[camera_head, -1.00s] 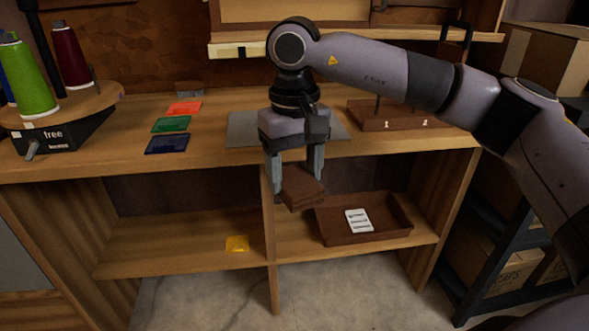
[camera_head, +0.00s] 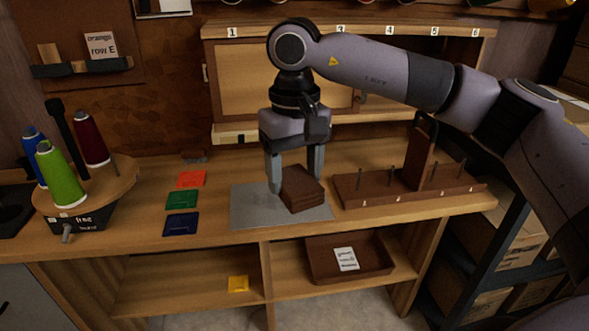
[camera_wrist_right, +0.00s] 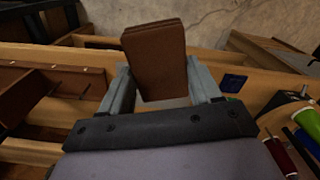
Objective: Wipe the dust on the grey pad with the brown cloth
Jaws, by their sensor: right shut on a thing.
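The brown cloth (camera_head: 303,190), a thick folded block, is held between the fingers of my right gripper (camera_head: 295,178). In the right wrist view the cloth (camera_wrist_right: 155,58) stands between both fingers of the gripper (camera_wrist_right: 160,85). The grey pad (camera_head: 250,211) lies flat on the counter. The cloth and gripper appear over its right part and hide some of it. I cannot tell whether the cloth touches the pad. I cannot clearly make out dust on the pad's visible part. My left gripper is not in view.
A brown peg rack (camera_head: 380,192) stands close right of the pad. Red (camera_head: 191,178), green (camera_head: 182,200) and blue (camera_head: 181,224) cards lie to its left, then a thread stand (camera_head: 105,195) with cones. A brown tray (camera_head: 376,264) and yellow card (camera_head: 238,284) are on the shelf below.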

